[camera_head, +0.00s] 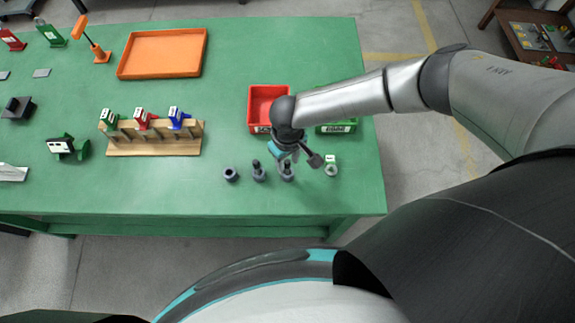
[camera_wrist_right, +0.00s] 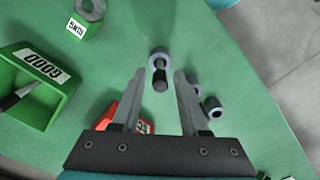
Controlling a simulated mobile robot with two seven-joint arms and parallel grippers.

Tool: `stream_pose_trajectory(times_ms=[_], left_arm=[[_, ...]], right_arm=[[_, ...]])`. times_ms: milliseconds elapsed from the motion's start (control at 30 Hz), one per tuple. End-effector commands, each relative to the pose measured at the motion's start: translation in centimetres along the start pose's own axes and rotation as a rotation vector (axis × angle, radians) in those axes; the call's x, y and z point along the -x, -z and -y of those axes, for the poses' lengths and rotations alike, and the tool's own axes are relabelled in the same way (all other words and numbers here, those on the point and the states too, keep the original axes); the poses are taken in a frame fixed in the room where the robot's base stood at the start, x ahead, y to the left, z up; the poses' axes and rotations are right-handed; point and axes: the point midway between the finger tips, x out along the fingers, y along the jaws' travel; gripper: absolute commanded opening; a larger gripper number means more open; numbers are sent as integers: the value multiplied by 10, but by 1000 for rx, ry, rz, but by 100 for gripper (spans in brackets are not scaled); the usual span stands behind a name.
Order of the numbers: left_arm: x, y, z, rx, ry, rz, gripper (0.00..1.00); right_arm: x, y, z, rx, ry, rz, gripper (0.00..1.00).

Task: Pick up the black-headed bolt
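A dark, black-topped bolt (camera_head: 287,174) stands in a grey round base near the table's front edge, right under my right gripper (camera_head: 290,158). In the right wrist view the same bolt (camera_wrist_right: 160,80) shows between and just beyond the fingertips of my right gripper (camera_wrist_right: 160,74). The fingers are apart, and I see nothing held between them. I cannot tell how far above the bolt they are. A similar dark bolt (camera_head: 258,172) stands to its left in its own grey base. My left gripper is not in view.
A short grey cylinder (camera_head: 230,174) is left of the bolts, and a ring with a label (camera_head: 331,170) is to the right. A red bin (camera_head: 268,91) and a green bin (camera_head: 337,128) stand behind. A wooden rack (camera_head: 154,147) and orange tray (camera_head: 161,53) are farther left.

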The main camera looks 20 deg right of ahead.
Motion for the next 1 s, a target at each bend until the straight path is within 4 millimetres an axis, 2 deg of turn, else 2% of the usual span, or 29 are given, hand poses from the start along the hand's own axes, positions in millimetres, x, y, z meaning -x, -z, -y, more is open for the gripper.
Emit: stream_pose_trajectory(times_ms=[33,367,1000], left_arm=[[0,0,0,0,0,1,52],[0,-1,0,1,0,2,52],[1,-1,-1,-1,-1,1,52]], right_arm=[[0,0,0,0,0,0,37],[0,0,0,-1,0,0,0],[4,0,0,-1,1,-1,0]])
